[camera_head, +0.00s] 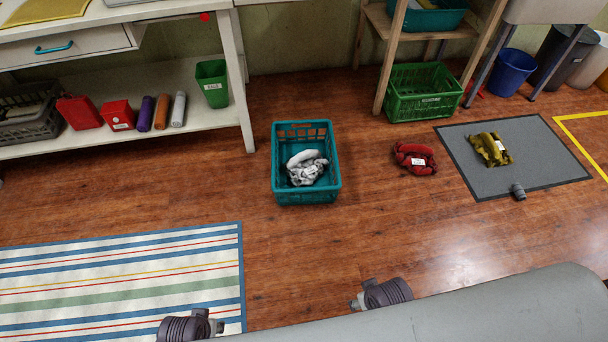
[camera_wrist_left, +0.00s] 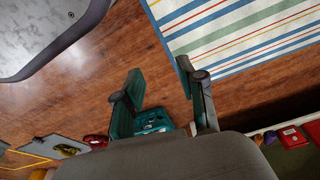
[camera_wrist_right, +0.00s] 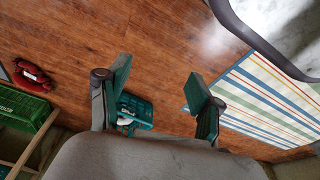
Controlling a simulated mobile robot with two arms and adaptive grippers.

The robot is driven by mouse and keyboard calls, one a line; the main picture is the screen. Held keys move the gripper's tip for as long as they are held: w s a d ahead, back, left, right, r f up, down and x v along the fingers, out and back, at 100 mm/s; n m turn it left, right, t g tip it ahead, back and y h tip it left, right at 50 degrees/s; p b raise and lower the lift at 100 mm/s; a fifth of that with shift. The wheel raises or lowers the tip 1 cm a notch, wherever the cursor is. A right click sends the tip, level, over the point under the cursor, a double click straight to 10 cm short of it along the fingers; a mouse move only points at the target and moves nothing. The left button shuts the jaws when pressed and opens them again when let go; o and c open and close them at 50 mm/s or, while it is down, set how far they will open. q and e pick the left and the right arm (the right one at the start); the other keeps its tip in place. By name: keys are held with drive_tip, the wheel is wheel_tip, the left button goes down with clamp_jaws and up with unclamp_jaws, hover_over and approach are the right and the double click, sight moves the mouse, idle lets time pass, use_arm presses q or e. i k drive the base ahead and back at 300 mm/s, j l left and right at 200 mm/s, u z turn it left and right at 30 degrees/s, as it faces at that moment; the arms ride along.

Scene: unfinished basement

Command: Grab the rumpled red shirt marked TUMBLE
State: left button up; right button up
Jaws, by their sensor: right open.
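The rumpled red shirt (camera_head: 414,159) lies on the wood floor right of the teal basket, with a white label too small to read. It also shows at the left of the right wrist view (camera_wrist_right: 32,76) and, partly cut by my gripper's body, in the left wrist view (camera_wrist_left: 96,140). My left gripper (camera_wrist_left: 160,85) is open and empty, its fingers apart above bare floor. My right gripper (camera_wrist_right: 160,88) is open and empty too. In the head view only parts of my arms show at the bottom edge, well short of the shirt.
A teal basket (camera_head: 331,188) holds a grey-white cloth. A yellow-olive cloth (camera_head: 490,149) lies on a grey mat (camera_head: 530,172). A green crate (camera_head: 420,111) stands by a wooden shelf. A striped rug (camera_head: 120,232) lies left. Floor around the shirt's front is clear.

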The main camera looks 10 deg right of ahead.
sight(419, 158)
drive_tip(key=z, duration=1.25)
